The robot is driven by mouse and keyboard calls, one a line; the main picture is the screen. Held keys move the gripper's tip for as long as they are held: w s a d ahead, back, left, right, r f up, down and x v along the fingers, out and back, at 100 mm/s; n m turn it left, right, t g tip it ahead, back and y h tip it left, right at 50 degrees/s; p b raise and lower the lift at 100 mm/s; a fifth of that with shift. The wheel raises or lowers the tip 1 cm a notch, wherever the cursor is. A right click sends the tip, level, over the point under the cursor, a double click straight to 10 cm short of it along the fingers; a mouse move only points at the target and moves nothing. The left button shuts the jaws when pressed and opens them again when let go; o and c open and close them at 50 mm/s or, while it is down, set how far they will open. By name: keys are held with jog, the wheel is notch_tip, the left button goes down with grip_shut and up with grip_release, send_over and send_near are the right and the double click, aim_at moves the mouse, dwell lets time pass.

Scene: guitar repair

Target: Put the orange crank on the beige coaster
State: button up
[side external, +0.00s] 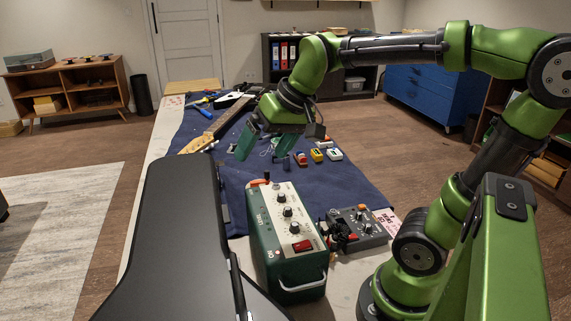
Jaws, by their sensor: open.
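My gripper (260,156) is open above the blue mat (345,187), its two green fingers apart and pointing down, with nothing seen between them. A small orange piece with a dark upright knob, which looks like the orange crank (258,182), shows at the far top edge of the green-and-white box. It is below and on the near side of my gripper in the picture; I cannot tell whether it rests on the box or behind it. I cannot make out the beige coaster in this view; the box, the black case or my gripper may hide it.
The green-and-white box (285,225) and a grey mixer (357,228) stand at the near end. A large black case (172,240) fills the near left. A guitar (217,127) lies along the left. Small red, yellow and white pedals (317,155) sit right of my gripper.

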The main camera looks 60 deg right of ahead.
jog(key=s+a+f+t, duration=0.1)
jog(key=s+a+f, duration=0.2)
jog(key=s, duration=0.4)
jog(key=shift+s+a+f+n+t+y, duration=0.25)
jog(key=shift+a+n+t+y, duration=0.05)
jog(key=shift+a, duration=0.2)
dwell(0.6)
